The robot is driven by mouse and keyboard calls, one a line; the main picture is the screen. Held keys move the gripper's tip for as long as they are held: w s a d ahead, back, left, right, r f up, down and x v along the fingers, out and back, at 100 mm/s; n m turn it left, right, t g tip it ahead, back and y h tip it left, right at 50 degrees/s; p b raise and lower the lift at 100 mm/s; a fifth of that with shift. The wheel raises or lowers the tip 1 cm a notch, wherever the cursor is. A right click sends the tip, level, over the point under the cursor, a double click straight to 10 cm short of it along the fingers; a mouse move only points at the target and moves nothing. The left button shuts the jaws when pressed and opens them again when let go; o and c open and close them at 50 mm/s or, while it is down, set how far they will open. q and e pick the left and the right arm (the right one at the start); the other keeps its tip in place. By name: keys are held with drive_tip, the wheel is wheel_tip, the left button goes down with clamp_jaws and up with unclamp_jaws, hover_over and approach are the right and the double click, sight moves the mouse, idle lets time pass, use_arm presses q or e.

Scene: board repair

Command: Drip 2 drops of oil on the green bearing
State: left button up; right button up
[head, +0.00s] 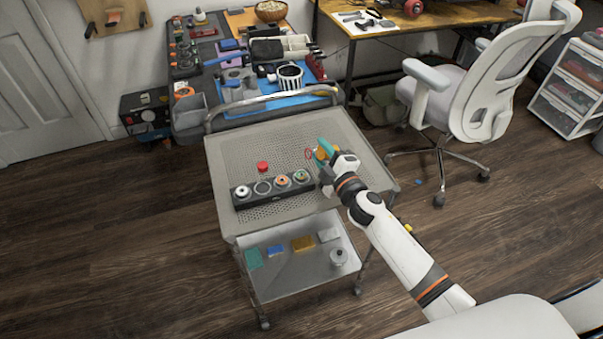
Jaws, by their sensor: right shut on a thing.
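A black holder (270,195) with a row of bearings lies on the perforated top of the metal cart. The green bearing (301,177) sits at the right end of the row, beside an orange one (281,181). My right gripper (327,158) is just right of and beyond the green bearing, over the cart top. It is shut on a small teal and orange thing (322,149), perhaps the oil bottle; the gripper partly hides it. Its tip is too small to make out. My left gripper is not in view.
A small red round piece (262,166) lies on the cart top (228,157) behind the holder. The cart's handle (275,97) rises at its far edge. A cluttered workbench stands behind, an office chair (480,85) to the right. The cart top's left and back are clear.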

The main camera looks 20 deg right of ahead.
wheel_tip(320, 180, up, 3)
drive_tip(key=m+p, duration=0.4)
drive_tip(key=m, duration=0.2)
drive_tip(key=shift+m, duration=0.4)
drive_tip(key=m+p, duration=0.1)
drive_tip(key=r+m+p, duration=0.1)
drive_tip(key=m, duration=0.1)
drive_tip(key=shift+r+p, duration=0.1)
drive_tip(key=shift+p, duration=0.2)
drive_tip(key=shift+r+m+p, duration=0.1)
drive_tip(key=shift+m+p, duration=0.25)
drive_tip(key=shift+m, duration=0.55)
